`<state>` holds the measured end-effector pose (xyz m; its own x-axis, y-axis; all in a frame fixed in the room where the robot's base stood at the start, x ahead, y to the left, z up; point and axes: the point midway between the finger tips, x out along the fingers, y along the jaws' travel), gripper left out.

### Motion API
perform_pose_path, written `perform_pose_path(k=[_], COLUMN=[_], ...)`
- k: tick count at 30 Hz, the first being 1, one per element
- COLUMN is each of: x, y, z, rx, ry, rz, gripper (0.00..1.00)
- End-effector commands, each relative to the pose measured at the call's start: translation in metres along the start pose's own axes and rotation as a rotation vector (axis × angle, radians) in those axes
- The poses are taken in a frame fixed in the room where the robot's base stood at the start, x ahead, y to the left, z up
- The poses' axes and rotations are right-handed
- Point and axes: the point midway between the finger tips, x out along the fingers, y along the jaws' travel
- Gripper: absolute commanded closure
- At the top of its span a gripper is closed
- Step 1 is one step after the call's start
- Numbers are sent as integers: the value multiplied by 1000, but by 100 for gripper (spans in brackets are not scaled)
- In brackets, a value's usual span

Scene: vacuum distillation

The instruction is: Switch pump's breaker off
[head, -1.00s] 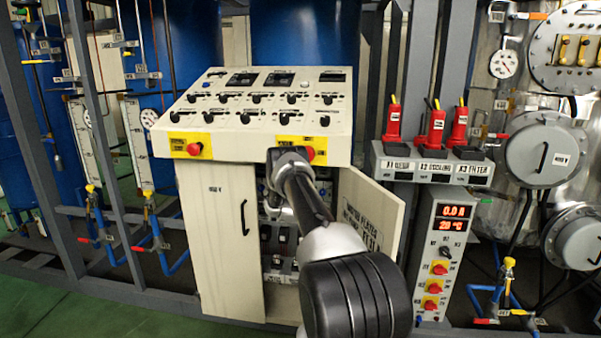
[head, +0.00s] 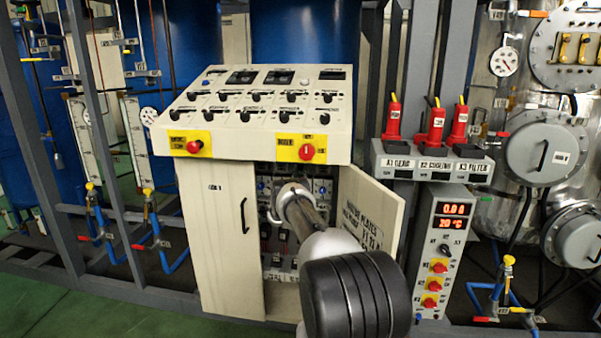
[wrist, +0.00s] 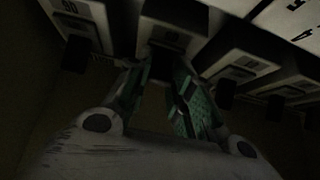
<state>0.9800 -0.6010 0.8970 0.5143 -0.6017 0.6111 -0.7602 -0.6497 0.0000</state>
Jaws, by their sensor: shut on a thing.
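The control cabinet's right door (head: 370,215) stands open, and rows of breakers (head: 265,238) show inside. My arm reaches into the opening, and my gripper is mostly hidden behind my own wrist in the head view. In the wrist view my gripper (wrist: 163,78) has its green-padded fingers on either side of a dark breaker lever (wrist: 164,56), shut on it. That lever sits on a light-faced breaker (wrist: 172,36) with a small label. The view is dark and I cannot read which breaker it is.
Neighbouring breakers (wrist: 85,20) and (wrist: 235,68) stand close on both sides of the held lever. The sloped control panel (head: 255,110) overhangs the opening, with a red switch (head: 306,152) on its front. The left door (head: 220,235) is closed.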

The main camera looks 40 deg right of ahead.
Motion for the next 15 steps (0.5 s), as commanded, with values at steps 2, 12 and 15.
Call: perform_pose_path(k=[2, 12, 15], x=[0, 0, 0], y=[0, 0, 0], z=[-1, 0, 0], rx=[0, 0, 0], ry=[1, 0, -1], rz=[0, 0, 0], gripper=[100, 55, 55])
